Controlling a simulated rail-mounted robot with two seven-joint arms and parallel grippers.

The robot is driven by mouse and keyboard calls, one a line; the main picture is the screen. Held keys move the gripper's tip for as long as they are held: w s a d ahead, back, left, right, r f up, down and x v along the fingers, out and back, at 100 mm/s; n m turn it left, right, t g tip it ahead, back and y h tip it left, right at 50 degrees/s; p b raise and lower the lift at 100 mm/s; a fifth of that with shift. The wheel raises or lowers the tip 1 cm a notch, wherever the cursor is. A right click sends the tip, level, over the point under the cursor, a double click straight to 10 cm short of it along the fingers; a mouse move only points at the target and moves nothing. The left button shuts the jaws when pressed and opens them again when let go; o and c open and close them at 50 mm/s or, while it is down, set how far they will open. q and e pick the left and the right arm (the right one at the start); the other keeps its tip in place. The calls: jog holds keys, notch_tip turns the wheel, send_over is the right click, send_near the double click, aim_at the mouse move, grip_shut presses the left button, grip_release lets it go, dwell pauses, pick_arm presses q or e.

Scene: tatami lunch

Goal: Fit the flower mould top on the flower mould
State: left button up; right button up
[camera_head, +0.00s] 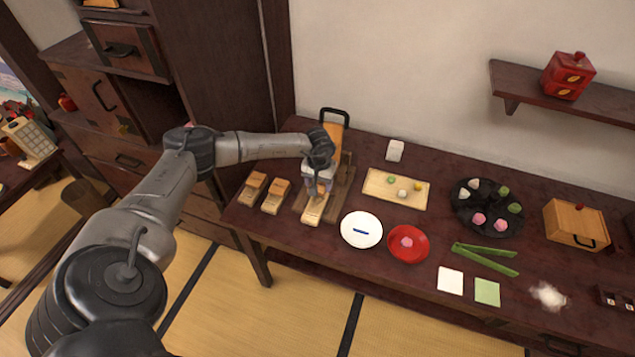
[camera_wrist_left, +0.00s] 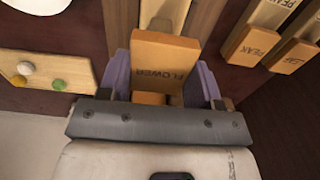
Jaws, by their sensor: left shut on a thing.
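My left gripper (camera_head: 318,186) is over the left part of the table. In the left wrist view, its purple fingers (camera_wrist_left: 163,72) are shut on the flower mould top (camera_wrist_left: 172,56), an orange-brown wooden block marked FLOWER. The pale end of the flower mould (camera_wrist_left: 164,14), also lettered, lies just beyond the block. In the head view the mould's pale end (camera_head: 313,210) sticks out in front of the gripper. The gripper hides the contact, so I cannot tell whether the top is seated on the mould. My right gripper is not in view.
Two similar moulds (camera_head: 253,188) (camera_head: 276,196) lie to the left. A board with small balls (camera_head: 380,190), a white plate (camera_head: 361,243) and a red plate (camera_head: 424,244) are to the right.

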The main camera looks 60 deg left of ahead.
pick_arm(q)
jog(key=b, duration=0.3)
send_over(319, 201)
jog(key=shift+f, duration=2.4)
jog(key=shift+f, duration=0.1)
jog(key=shift+f+b, duration=0.65)
jog(key=o, duration=1)
jog(key=shift+r, duration=0.15)
jog(key=shift+r, duration=0.25)
notch_tip(319, 201, up, 13)
jog(key=shift+r+p, duration=0.1)
jog(key=shift+p, duration=1.1)
